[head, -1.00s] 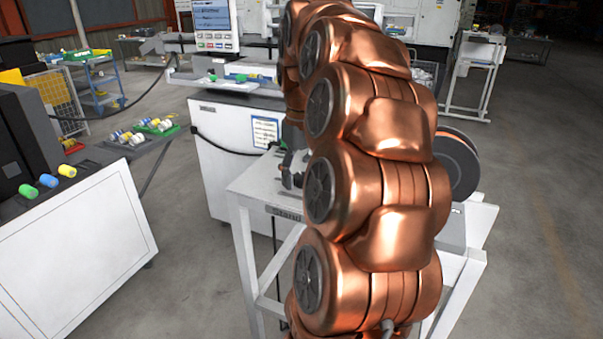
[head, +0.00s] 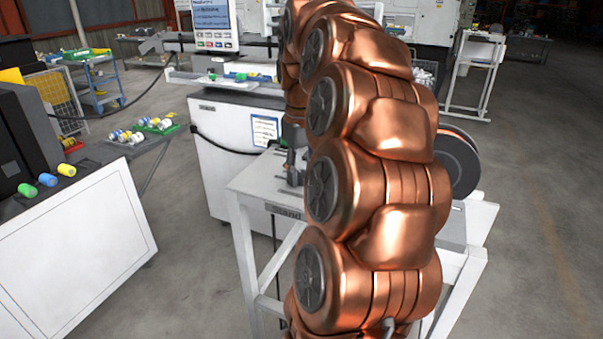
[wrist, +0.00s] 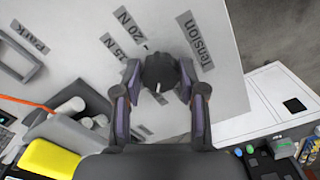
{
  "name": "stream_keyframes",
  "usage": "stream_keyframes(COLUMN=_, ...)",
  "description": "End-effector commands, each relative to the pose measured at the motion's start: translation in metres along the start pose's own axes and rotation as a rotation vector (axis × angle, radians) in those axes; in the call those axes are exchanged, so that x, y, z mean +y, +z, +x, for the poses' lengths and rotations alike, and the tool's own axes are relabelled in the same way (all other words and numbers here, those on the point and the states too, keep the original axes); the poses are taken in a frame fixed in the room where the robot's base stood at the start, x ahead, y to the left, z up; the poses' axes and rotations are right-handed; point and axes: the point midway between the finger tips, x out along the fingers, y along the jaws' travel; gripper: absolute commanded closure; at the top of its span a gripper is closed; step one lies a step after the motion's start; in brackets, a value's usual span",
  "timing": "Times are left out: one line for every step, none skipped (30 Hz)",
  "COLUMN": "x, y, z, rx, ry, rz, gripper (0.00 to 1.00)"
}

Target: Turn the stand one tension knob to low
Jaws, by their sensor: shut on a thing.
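The stand (head: 250,182) is a white table with a "Stand" label on its front edge; its second word is hidden by my arm. In the wrist view, a dark round tension knob (wrist: 160,70) sits on the pale panel (wrist: 100,22). Labels reading "Tension", "20 N" and "15 N" lie around it; another label is partly hidden by my fingers. My gripper (wrist: 160,88) is shut on the knob, one finger on each side. A pale mark shows on the knob's near side. In the head view, my gripper (head: 293,170) is low over the stand top, and the knob is hidden.
A dark spool with an orange rim (head: 455,162) stands right of my arm. A white machine with a screen (head: 212,18) stands behind. In the wrist view, a yellow block (wrist: 48,158) and an orange cord (wrist: 28,103) lie at left.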

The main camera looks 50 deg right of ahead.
Motion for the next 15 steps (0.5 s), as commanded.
stream_keyframes(x=-0.0003, y=-0.0009, z=0.0012, rx=0.003, ry=0.000, rz=-0.025, gripper=0.94)
stream_keyframes(x=-0.0005, y=-0.0011, z=0.0012, rx=0.004, ry=-0.001, rz=-0.044, gripper=0.94)
stream_keyframes(x=-0.0006, y=-0.0011, z=0.0013, rx=0.004, ry=-0.001, rz=-0.070, gripper=0.94)
stream_keyframes(x=-0.0004, y=-0.0010, z=0.0012, rx=0.004, ry=0.000, rz=-0.093, gripper=0.94)
stream_keyframes(x=-0.0003, y=-0.0008, z=0.0012, rx=0.003, ry=0.000, rz=-0.115, gripper=0.94)
stream_keyframes(x=-0.0006, y=-0.0008, z=0.0012, rx=0.003, ry=0.000, rz=-0.147, gripper=0.94)
stream_keyframes(x=-0.0008, y=-0.0009, z=0.0011, rx=0.003, ry=0.000, rz=-0.173, gripper=0.94)
stream_keyframes(x=-0.0008, y=-0.0009, z=0.0010, rx=0.002, ry=0.000, rz=-0.200, gripper=0.94)
stream_keyframes(x=-0.0005, y=-0.0007, z=0.0009, rx=0.002, ry=0.001, rz=-0.234, gripper=0.94)
stream_keyframes(x=-0.0006, y=-0.0008, z=0.0008, rx=0.002, ry=0.000, rz=-0.260, gripper=0.94)
stream_keyframes(x=-0.0008, y=-0.0009, z=0.0007, rx=0.003, ry=0.000, rz=-0.287, gripper=0.94)
stream_keyframes(x=-0.0007, y=-0.0009, z=0.0005, rx=0.003, ry=0.000, rz=-0.321, gripper=0.94)
stream_keyframes(x=-0.0005, y=-0.0008, z=0.0004, rx=0.003, ry=0.000, rz=-0.347, gripper=0.94)
stream_keyframes(x=-0.0005, y=-0.0008, z=0.0002, rx=0.003, ry=0.000, rz=-0.373, gripper=0.94)
stream_keyframes(x=-0.0007, y=-0.0010, z=-0.0001, rx=0.003, ry=0.000, rz=-0.406, gripper=0.94)
